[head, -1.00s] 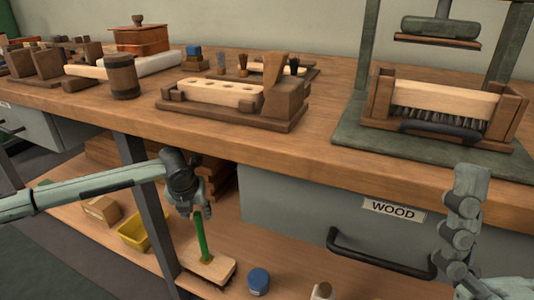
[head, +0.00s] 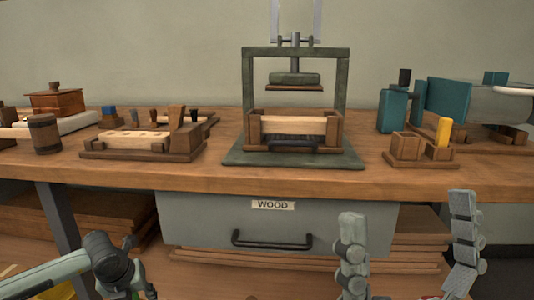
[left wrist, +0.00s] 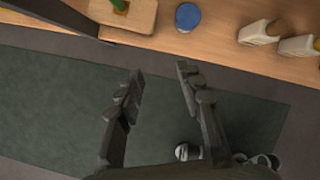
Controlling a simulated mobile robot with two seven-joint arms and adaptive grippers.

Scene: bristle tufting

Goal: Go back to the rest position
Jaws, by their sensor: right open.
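My left gripper (head: 135,272) is low in front of the workbench at the lower left of the head view. In the left wrist view its two fingers (left wrist: 160,72) are spread with nothing between them, over the dark green floor. A wooden block (left wrist: 135,14) with a green upright piece (left wrist: 119,4) lies on the lower shelf, beyond the fingertips and apart from them. My right gripper (head: 407,207) shows at the lower right of the head view, its two grey fingers wide apart and empty, in front of the bench.
The workbench top (head: 205,180) carries a press (head: 295,79) with a brush, a holed block in a wooden fixture (head: 185,141), and a teal clamp device (head: 446,103). A WOOD drawer (head: 215,225) is shut. A blue-lidded jar (left wrist: 188,17) stands on the shelf.

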